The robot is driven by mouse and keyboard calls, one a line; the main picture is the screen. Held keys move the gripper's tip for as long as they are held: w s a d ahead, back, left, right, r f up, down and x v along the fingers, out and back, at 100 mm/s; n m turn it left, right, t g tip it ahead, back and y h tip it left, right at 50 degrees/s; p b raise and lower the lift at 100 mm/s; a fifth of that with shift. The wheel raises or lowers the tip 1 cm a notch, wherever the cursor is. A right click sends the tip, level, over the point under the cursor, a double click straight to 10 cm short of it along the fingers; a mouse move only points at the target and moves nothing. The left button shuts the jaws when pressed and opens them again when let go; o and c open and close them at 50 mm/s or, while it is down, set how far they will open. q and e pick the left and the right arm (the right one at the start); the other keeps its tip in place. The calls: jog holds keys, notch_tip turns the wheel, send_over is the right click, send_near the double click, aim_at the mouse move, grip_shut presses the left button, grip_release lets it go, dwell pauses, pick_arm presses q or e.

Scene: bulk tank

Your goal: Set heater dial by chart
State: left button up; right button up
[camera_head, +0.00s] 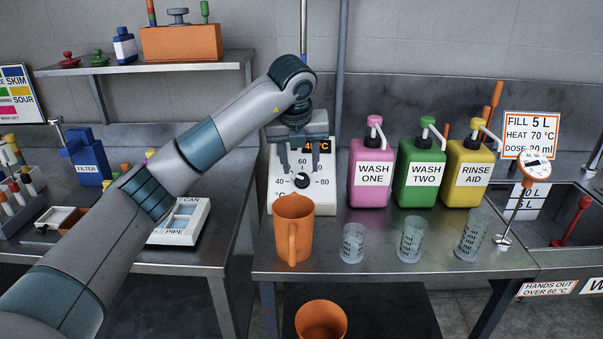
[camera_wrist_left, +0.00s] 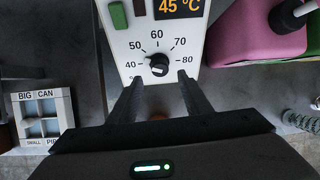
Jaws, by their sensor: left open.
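The heater box (camera_head: 325,203) is white and stands at the back of the steel table. Its black dial (camera_head: 302,181) has a scale from 40 to 80; it also shows in the left wrist view (camera_wrist_left: 159,67). I cannot tell the dial's setting for sure. The box's display (camera_wrist_left: 180,7) reads 45 °C. The chart (camera_head: 530,135) at the right reads FILL 5 L, HEAT 70 °C and a DOSE line in ml. My left gripper (camera_head: 300,167) is open in front of the box, its fingers on either side of the dial, apparently not gripping it. My right gripper is not in view.
An orange jug (camera_head: 294,228) stands in front of the heater box. Pink (camera_head: 371,188), green (camera_head: 420,190) and yellow (camera_head: 468,192) pump bottles stand to the right, with clear measuring cups (camera_head: 411,240) before them. A sink (camera_head: 560,215) lies further right.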

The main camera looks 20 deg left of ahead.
aim_at(302, 179)
pick_arm(q)
jog(key=x, duration=0.3)
jog(key=shift+w+f, duration=0.15)
jog(key=shift+f, duration=0.15)
jog(key=shift+w+f, duration=0.2)
jog(key=shift+f, duration=0.4)
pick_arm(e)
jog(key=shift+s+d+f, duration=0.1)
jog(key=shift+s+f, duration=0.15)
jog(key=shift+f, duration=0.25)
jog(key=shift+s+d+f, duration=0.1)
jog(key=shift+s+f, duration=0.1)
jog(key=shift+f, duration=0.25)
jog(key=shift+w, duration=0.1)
pick_arm(q)
jog(key=c, duration=1.1)
jog(key=shift+o, duration=0.2)
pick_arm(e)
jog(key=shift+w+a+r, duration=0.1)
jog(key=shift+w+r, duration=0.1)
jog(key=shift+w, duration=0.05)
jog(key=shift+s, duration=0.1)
